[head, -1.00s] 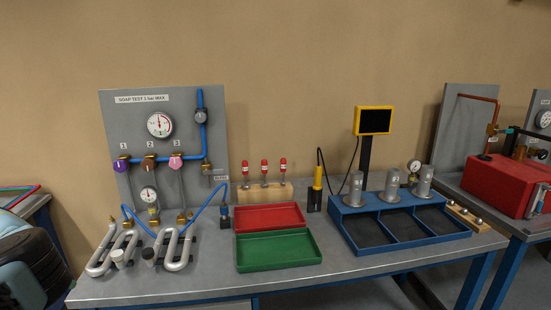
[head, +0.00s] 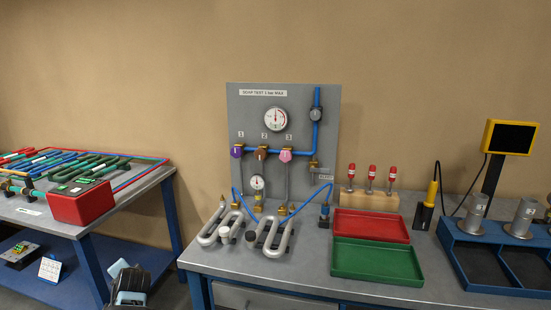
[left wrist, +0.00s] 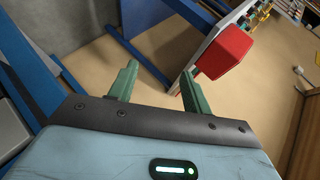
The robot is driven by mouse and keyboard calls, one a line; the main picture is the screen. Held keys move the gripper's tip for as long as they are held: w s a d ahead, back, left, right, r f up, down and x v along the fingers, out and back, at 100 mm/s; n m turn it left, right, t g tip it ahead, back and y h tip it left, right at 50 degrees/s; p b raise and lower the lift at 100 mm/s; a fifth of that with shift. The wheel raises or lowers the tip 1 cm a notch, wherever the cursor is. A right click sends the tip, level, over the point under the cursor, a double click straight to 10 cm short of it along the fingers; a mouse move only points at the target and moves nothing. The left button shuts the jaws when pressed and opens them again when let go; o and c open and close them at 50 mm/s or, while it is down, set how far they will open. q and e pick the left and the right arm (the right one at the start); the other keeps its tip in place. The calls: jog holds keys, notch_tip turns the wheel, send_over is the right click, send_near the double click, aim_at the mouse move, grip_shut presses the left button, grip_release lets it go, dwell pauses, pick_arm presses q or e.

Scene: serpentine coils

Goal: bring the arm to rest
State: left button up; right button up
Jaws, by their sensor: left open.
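My left gripper (left wrist: 159,78) shows in the left wrist view with its two green fingers apart and nothing between them. It hangs in free space over the floor, beside blue table legs. In the head view a dark and light-blue part of my left arm (head: 130,298) shows at the bottom edge, in the gap between the two benches. Its fingers are hard to make out there. My right gripper is in neither view.
The left bench carries a red box (head: 83,203) and several coils (head: 60,165). The right bench holds a test panel (head: 240,115), silver serpentine coils (head: 268,240), a red tray (head: 371,226), a green tray (head: 376,262) and a blue divided tray (head: 450,240).

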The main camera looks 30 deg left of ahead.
pick_arm(q)
jog(key=s+d+f+m+t+h, duration=0.15)
jog(key=d+f, duration=0.25)
jog(key=d, duration=0.4)
jog(key=d+f+m+t+h, duration=0.1)
jog(key=d+f+t+h, duration=0.1)
jog(key=d+f, duration=0.35)
jog(key=s+d+f+m+t+h, duration=0.1)
jog(key=d+f+t+h, duration=0.15)
jog(key=d, duration=0.75)
jog(key=s+d+f+h, duration=0.1)
jog(key=s+d+h, duration=0.1)
jog(key=s+d, duration=0.3)
jog(key=s+d+f+n+h, duration=0.1)
jog(key=s+d, duration=0.4)
jog(key=d, duration=0.6)
jog(key=s+d+f+h, duration=0.3)
jog(key=s+d, duration=0.2)
jog(key=d, duration=0.3)
jog(key=shift+d+n+g+h, duration=0.15)
jog(key=shift+n+g+h, duration=0.2)
jog(key=shift+g+h, duration=0.05)
